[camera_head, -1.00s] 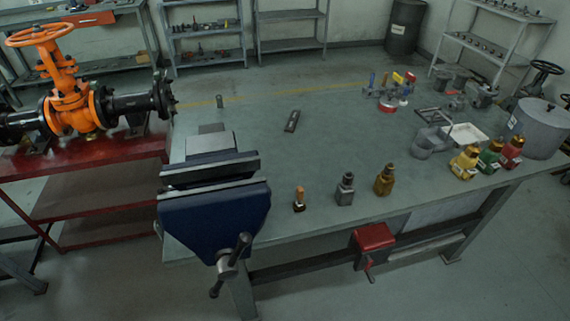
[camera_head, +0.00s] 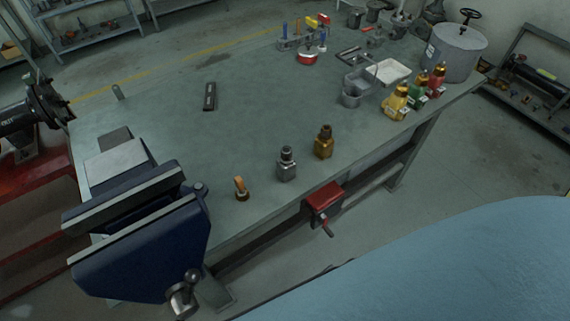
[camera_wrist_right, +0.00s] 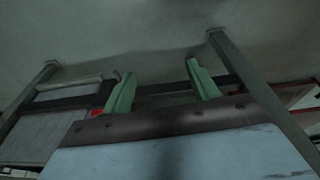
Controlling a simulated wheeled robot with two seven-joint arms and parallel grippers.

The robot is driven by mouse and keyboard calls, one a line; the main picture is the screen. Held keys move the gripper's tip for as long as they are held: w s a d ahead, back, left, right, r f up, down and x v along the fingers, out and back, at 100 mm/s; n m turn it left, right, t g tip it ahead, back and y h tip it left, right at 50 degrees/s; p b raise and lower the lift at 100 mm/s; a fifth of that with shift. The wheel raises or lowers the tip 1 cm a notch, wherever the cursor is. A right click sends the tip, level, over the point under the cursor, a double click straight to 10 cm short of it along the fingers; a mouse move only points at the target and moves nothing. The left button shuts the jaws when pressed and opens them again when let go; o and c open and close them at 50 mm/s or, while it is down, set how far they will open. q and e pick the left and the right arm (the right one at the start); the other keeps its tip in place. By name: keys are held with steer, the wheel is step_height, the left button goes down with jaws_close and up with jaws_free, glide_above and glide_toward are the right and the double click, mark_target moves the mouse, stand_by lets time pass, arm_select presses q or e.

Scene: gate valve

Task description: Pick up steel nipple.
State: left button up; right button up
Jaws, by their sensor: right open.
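A grey metal fitting (camera_head: 286,163) with a dark threaded top stands upright near the front edge of the workbench (camera_head: 225,150), between a brass-coloured fitting (camera_head: 323,142) and a small orange-topped piece (camera_head: 241,188). I cannot tell for sure which grey piece is the steel nipple. My right gripper (camera_wrist_right: 160,69) is open, with two green fingers apart and nothing between them in the right wrist view. Neither gripper shows in the head view.
A blue vise (camera_head: 140,240) takes up the bench's near left corner. A red box with a handle (camera_head: 323,203) hangs on the front edge. Yellow, green and red bottles (camera_head: 396,103), trays (camera_head: 387,72) and a grey drum (camera_head: 456,50) stand to the right.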

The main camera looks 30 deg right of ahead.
steer(key=w+a+r+n+t, duration=0.1)
steer(key=w+r, duration=0.2)
steer(key=r, duration=0.8)
steer(key=w+a+r, duration=0.1)
steer(key=w+r, duration=0.2)
steer(key=r, duration=0.8)
steer(key=w+a+r+n+y, duration=0.3)
steer(key=w+a+r+n, duration=0.45)
steer(key=n, duration=0.45)
step_height(320, 180, up, 10)
steer(key=n+g+h, duration=0.3)
steer(key=n, duration=1.5)
glide_above(286, 150)
steer(key=f, duration=0.7)
steer(key=shift+w+d+f, duration=0.25)
steer(key=shift+f, duration=0.15)
steer(key=shift+s+a+f, duration=0.1)
steer(key=shift+s+f, duration=0.05)
steer(key=shift+f, duration=1.2)
steer(key=shift+s+a+f, duration=0.1)
steer(key=shift+f, duration=1.25)
